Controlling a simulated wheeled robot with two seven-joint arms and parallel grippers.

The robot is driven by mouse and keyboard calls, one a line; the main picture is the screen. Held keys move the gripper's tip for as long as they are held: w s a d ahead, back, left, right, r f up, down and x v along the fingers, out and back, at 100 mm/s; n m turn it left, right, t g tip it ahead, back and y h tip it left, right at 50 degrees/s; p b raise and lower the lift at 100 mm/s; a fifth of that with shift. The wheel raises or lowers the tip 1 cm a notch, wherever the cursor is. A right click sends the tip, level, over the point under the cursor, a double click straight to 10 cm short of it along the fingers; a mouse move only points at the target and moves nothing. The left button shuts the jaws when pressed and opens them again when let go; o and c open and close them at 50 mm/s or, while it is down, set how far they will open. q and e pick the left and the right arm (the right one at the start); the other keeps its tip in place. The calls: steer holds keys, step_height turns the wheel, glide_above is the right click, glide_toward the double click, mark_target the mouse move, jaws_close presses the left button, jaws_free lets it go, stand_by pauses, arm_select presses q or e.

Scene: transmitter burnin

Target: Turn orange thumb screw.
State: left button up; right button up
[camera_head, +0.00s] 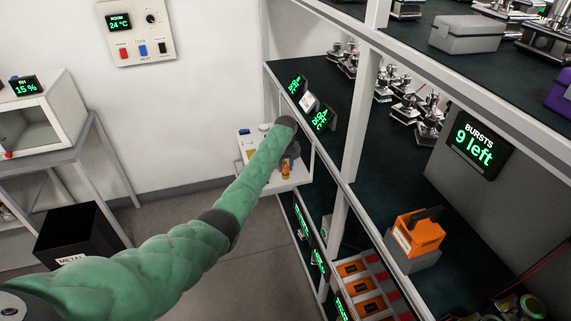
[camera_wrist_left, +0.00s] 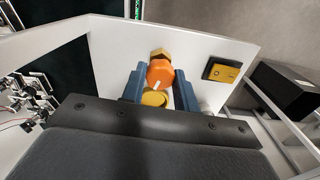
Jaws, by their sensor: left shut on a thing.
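The orange thumb screw (camera_wrist_left: 160,75) shows in the left wrist view, with a white mark on its face. A brass hex part (camera_wrist_left: 160,54) is just beyond it and a yellow round part (camera_wrist_left: 154,98) just on the near side. My left gripper (camera_wrist_left: 159,80) has its two blue fingers on either side of the orange screw and is shut on it. In the head view the orange screw (camera_head: 286,170) shows small at the white shelf, beside my left gripper (camera_head: 290,160). My right gripper is in neither view.
The white panel (camera_wrist_left: 105,50) carries a yellow module (camera_wrist_left: 222,70) to the right of the screw. A rack post (camera_head: 355,110) and dark shelves stand right of my arm. An orange device (camera_head: 418,232) sits on the shelf. A black METAL bin (camera_head: 80,235) stands on the floor at left.

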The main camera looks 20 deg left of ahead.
arm_select(q)
steer(key=shift+w+r+n+p, duration=0.15)
steer(key=shift+n+p, duration=0.2)
steer(key=shift+n, duration=0.65)
steer(key=o, duration=0.8)
steer(key=shift+o, duration=0.9)
